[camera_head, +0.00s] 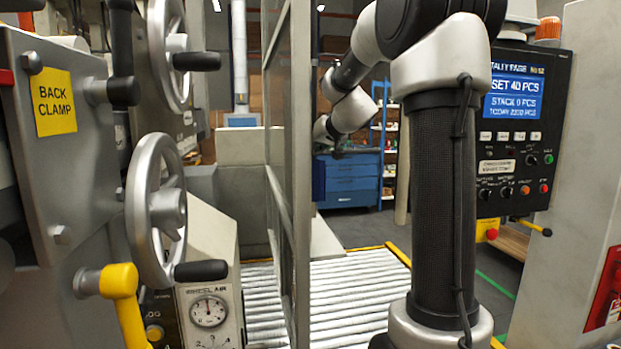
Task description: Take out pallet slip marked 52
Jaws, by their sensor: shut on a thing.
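My arm rises at the right and bends over at the top. Its silver wrist shows further back in the middle, close to the right side of a tall grey metal frame (301,150). My gripper cannot be made out past the wrist, so what it holds is hidden too. A roller bed (345,300) with pale rollers lies below, empty where it shows.
A machine with handwheels (140,215), a yellow handle (122,290) and a back clamp label (55,102) fills the left. A control panel (520,130) reading set 40 pcs stands right. A blue drawer cabinet (350,180) is behind, with open floor around.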

